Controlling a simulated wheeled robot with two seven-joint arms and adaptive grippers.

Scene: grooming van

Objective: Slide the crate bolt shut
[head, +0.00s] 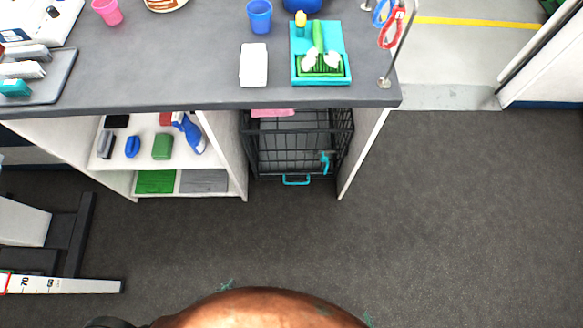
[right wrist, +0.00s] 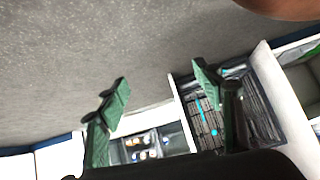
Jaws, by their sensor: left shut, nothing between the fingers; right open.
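The black wire crate (head: 262,150) stands in the bay under the right end of the counter. A teal bolt (head: 326,162) is on the right side of its front; whether it is drawn or shut cannot be told. A teal handle (head: 297,180) is at its lower front edge. The right wrist view shows the crate (right wrist: 190,108) with small teal parts, beyond the fingers. My left gripper (head: 227,284) shows only as a small teal piece, shut, empty and well apart from the crate. My right gripper (right wrist: 163,88) is open and empty, also apart from it.
The grey counter (head: 180,88) overhangs the crate, with a white side panel (head: 363,150) to the right. Shelves (head: 119,178) with brushes and a spray bottle are to the left. A black-framed stand (head: 70,235) is at far left. The dark floor (head: 450,220) is clear.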

